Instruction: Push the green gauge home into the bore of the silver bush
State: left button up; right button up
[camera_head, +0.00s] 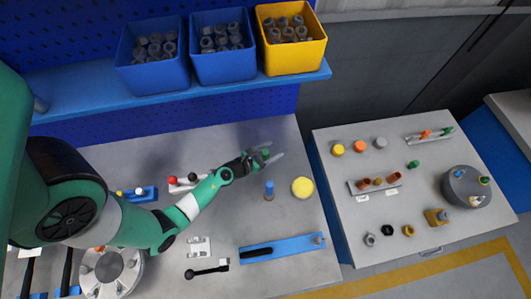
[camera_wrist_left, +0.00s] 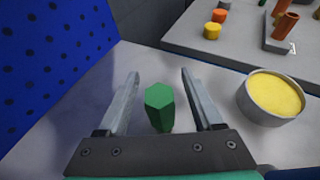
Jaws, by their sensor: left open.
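A green hexagonal piece, which looks like the gauge (camera_wrist_left: 159,104), is between the two fingers of my left gripper (camera_wrist_left: 158,92) in the left wrist view. Clear gaps show on both sides of it, so the fingers are open and apart from it. I cannot pick out the silver bush for certain. The right gripper is not in view.
A round dish with a yellow top (camera_head: 302,188) and a blue-topped peg (camera_head: 269,190) stand close to the left gripper. A blue tray (camera_head: 283,247) lies in front. Bins stand on a shelf (camera_head: 95,104) behind. A side table (camera_head: 345,229) holds several small parts.

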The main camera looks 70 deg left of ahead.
pick_arm(q)
grip_shut()
dwell(1.3)
